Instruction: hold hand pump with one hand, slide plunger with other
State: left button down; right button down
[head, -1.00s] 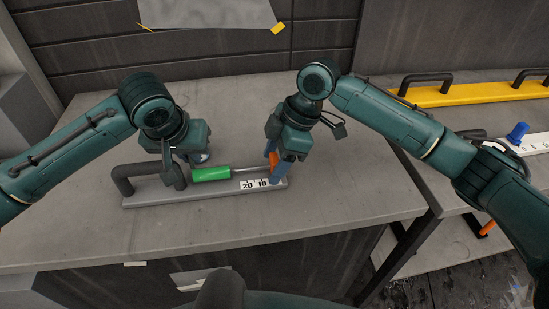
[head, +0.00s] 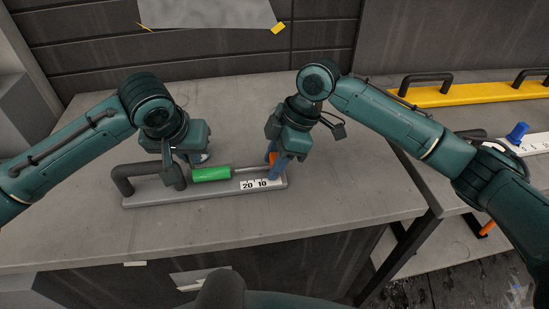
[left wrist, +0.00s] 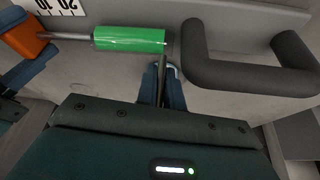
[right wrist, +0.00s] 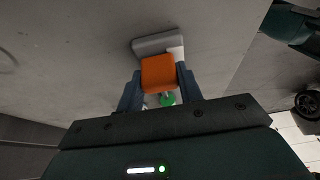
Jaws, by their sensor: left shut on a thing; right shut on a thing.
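The hand pump has a grey base (head: 150,199), a black handle (head: 122,172) at the left, a green cylinder (head: 211,174) and a thin rod running right to an orange plunger knob (head: 273,158). My left gripper (head: 201,158) is shut on part of the hand pump behind the base, near the cylinder's left end. In the left wrist view its fingers (left wrist: 162,85) close on a thin dark part; the exact grip is partly hidden. My right gripper (head: 279,170) is shut on the orange knob. In the right wrist view the orange knob (right wrist: 158,73) sits between its fingers.
The pump lies on a grey workbench (head: 330,205) with clear surface around it. A "20 10" scale label (head: 255,184) is on the base. On the right bench are a yellow bar with black handles (head: 450,95) and a blue knob (head: 517,132).

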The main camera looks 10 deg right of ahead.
jog(key=shift+a, duration=1.55)
jog(key=c, duration=0.9)
grip_release()
jog(key=shift+d+r, duration=0.1)
jog(key=v, duration=1.2)
pick_arm(q)
jog(key=c, duration=0.9)
grip_release()
jog(key=shift+c, duration=0.2)
